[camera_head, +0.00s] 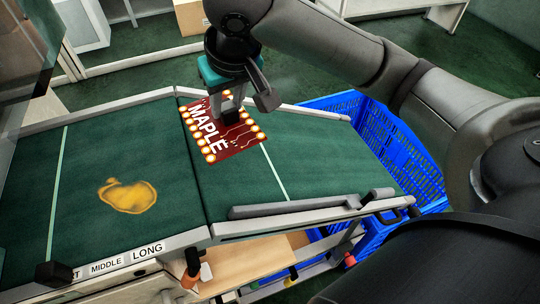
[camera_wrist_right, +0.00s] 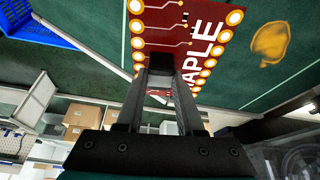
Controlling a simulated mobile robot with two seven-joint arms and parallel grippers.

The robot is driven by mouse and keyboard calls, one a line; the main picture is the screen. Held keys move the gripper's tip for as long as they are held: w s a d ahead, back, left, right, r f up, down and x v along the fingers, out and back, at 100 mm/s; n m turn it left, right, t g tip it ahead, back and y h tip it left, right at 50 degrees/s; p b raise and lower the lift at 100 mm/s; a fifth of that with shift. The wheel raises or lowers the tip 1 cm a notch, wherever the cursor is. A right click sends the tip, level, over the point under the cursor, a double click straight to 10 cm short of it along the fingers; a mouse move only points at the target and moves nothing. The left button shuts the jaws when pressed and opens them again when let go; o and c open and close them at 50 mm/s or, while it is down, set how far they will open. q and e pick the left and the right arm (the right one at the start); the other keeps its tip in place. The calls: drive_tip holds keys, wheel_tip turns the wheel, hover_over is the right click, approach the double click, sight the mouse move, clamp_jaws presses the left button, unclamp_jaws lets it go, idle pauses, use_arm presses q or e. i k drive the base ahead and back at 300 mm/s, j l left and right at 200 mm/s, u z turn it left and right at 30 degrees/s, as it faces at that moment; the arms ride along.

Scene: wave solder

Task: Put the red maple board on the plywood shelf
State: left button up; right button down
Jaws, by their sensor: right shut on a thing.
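The red maple board (camera_head: 232,143) has a white MAPLE label and gold-ringed pads along its edges. It is over the green belt, near the seam between two belt sections; I cannot tell whether it touches the belt. My right gripper (camera_head: 230,117) is shut on the board's far right part from above. In the right wrist view, the fingers (camera_wrist_right: 162,72) meet the board (camera_wrist_right: 180,30), and the grip point is partly hidden. The plywood shelf (camera_head: 252,264) is a light wood surface low under the belt's near edge, partly covered by the belt frame. My left gripper is not in view.
A grey rail (camera_head: 290,208) runs along the belt's near right edge. A blue crate (camera_head: 395,140) stands beyond its right end. A yellow stain (camera_head: 130,196) marks the left belt. Labels reading MIDDLE (camera_head: 106,266) and LONG (camera_head: 148,250) are on the near frame.

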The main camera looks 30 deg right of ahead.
sight(250, 248)
drive_tip(key=k+j+z, duration=0.3)
drive_tip(key=k, duration=0.15)
drive_tip(key=k+j, duration=0.15)
drive_tip(key=k, duration=0.4)
drive_tip(key=k+j, duration=0.2)
drive_tip(key=k, duration=0.35)
